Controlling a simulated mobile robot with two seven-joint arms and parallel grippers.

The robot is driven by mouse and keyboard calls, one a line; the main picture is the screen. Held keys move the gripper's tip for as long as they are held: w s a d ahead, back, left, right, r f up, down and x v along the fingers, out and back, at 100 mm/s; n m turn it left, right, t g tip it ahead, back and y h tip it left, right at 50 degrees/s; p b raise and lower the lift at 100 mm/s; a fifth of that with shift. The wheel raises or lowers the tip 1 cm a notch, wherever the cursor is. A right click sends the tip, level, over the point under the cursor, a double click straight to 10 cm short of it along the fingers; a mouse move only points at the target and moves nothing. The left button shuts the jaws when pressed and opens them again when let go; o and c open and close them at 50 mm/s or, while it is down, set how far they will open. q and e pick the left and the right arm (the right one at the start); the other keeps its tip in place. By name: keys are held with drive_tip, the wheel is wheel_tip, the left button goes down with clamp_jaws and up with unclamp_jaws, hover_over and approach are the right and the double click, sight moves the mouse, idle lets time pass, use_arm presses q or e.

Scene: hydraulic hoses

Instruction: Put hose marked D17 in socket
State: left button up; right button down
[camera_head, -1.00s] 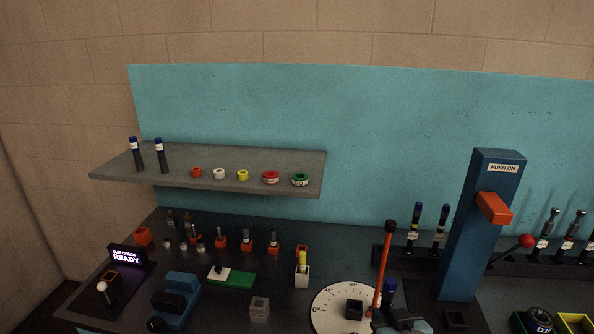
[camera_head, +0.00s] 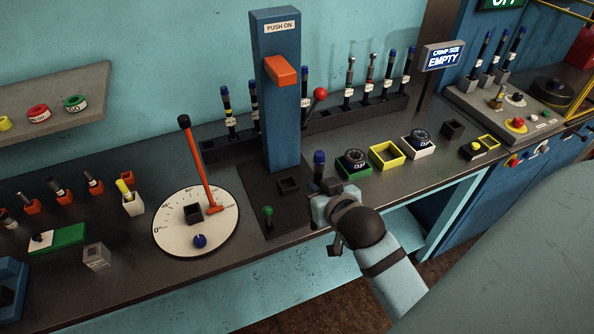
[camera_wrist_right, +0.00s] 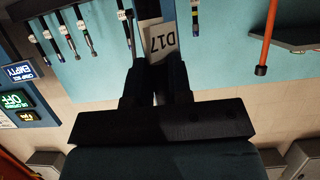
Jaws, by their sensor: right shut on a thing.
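My right gripper (camera_head: 322,194) is shut on a dark hose with a blue cap (camera_head: 319,158). The hose stands roughly upright in its jaws, just right of the blue push-on press's base. In the right wrist view a white label (camera_wrist_right: 162,42) reading D17 shows upside down on the held hose, between the fingers (camera_wrist_right: 157,95). The hose's lower end is hidden by the gripper. A dark square socket (camera_head: 289,184) sits on the press base, left of the gripper. Another dark square socket (camera_head: 193,213) stands on the white dial. My left gripper is not in view.
The blue press column (camera_head: 281,100) with an orange block rises close left of the gripper. A green box (camera_head: 353,176) and an empty yellow box (camera_head: 386,157) stand to its right. Racked hoses (camera_head: 347,92) line the back. A sign (camera_head: 443,57) reads EMPTY.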

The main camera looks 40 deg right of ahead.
drive_tip(key=r+p+x, duration=0.1)
drive_tip(key=p+x, duration=0.1)
drive_tip(key=x, duration=0.6)
drive_tip(key=w+r+p+x, duration=0.1)
drive_tip(key=r+p+x, duration=0.1)
drive_tip(key=x, duration=0.7)
drive_tip(key=shift+w+d+r+p, duration=0.15)
drive_tip(key=shift+w+d+p, duration=0.15)
drive_tip(key=shift+w, duration=0.25)
drive_tip(key=c, duration=1)
unclamp_jaws()
drive_tip(key=shift+c, duration=0.2)
